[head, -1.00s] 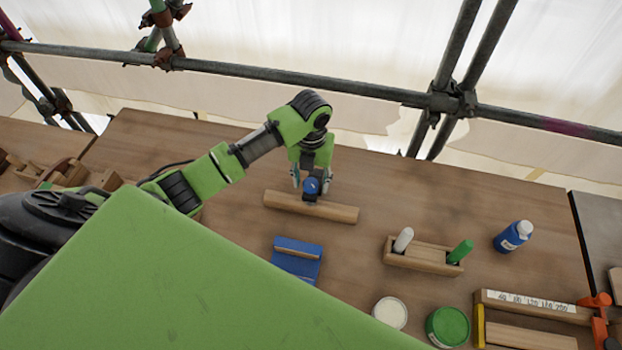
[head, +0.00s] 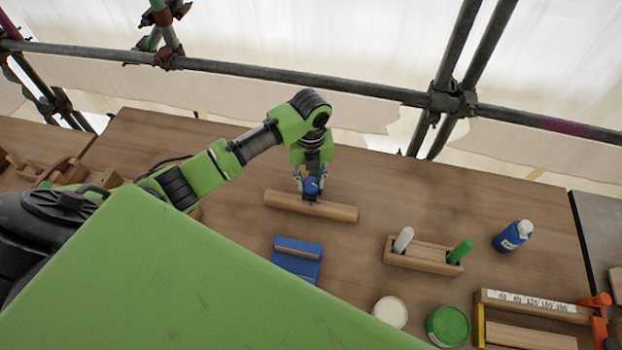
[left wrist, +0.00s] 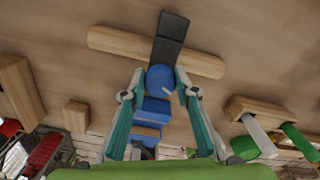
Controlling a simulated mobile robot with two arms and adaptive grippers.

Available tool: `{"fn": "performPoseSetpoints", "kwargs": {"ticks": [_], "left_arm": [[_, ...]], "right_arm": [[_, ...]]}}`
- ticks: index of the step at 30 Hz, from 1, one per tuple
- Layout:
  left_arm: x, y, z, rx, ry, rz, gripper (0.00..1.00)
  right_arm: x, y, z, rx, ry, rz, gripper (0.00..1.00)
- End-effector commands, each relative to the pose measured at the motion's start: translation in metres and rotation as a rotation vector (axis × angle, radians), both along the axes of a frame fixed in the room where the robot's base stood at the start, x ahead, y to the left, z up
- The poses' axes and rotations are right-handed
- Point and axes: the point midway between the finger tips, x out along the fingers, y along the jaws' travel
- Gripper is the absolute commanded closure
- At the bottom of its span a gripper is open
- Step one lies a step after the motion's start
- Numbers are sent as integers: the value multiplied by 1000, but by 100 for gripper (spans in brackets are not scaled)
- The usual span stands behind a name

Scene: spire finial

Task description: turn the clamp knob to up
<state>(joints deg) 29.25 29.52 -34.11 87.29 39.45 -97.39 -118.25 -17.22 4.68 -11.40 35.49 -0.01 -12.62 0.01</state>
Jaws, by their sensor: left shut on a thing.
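The blue clamp knob (head: 311,185) sits at a wooden bar on the bench, and it also shows in the left wrist view (left wrist: 161,78) with a pale mark on its face. My left gripper (head: 311,182) is shut on the knob, with one finger on each side of it. In the left wrist view my left gripper's fingers (left wrist: 159,88) flank the knob. A dark flat clamp part (left wrist: 171,38) crosses the wooden bar (head: 335,211). My right gripper is not in view.
A blue block (head: 297,262) lies nearer on the bench. A wooden holder (head: 420,263) with a white and a green stick, a blue bottle (head: 513,236), a white lid (head: 390,312) and a green tin (head: 447,326) stand to the right. Scaffold tubes (head: 300,83) run behind the bench.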

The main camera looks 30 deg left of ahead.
Motion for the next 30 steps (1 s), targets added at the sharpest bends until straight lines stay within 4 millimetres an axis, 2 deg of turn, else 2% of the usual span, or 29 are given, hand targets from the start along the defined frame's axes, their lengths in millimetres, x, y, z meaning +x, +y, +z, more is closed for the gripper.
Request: {"fn": "performPoseSetpoints", "kwargs": {"ticks": [30], "left_arm": [[-1,2,2,0,-5,967,93]], "right_arm": [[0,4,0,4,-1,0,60]]}}
